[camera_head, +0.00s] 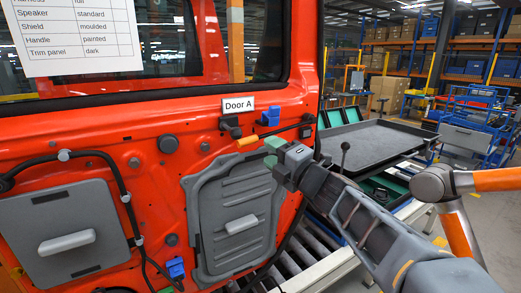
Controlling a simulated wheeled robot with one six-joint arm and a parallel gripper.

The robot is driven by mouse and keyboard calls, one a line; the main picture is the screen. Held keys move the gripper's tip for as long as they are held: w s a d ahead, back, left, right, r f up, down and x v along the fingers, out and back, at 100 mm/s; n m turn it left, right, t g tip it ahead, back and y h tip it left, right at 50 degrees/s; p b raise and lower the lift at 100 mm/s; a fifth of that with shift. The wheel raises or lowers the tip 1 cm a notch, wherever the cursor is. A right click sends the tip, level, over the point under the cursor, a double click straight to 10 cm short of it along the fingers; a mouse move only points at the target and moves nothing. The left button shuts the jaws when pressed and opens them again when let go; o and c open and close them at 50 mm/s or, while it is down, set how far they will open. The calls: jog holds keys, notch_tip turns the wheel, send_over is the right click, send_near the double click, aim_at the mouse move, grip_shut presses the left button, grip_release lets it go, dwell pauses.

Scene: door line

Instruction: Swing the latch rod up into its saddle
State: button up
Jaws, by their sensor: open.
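The red door shell labelled Door A (237,104) fills the left and middle. A thin dark rod (276,132), which looks like the latch rod, slants up to the right across its upper right part, with an orange-yellow end (247,142) at its left. A blue clip (270,117) sits just above the rod and a dark bracket (231,126) is above its left end; I cannot tell which is the saddle. My gripper (272,152), with green fingertips, is open just below the rod, in front of the grey moulded panel's top corner. Contact with the rod cannot be told.
A grey moulded panel (237,215) with a handle is on the door below my gripper. A second grey panel (65,235) and a black cable (122,185) are at left. A dark tray table (375,138) stands behind my arm at right.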

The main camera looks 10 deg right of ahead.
jog(key=b+v, duration=0.1)
jog(key=v, duration=0.6)
jog(key=shift+s+d, duration=0.3)
jog(key=shift+c, duration=0.2)
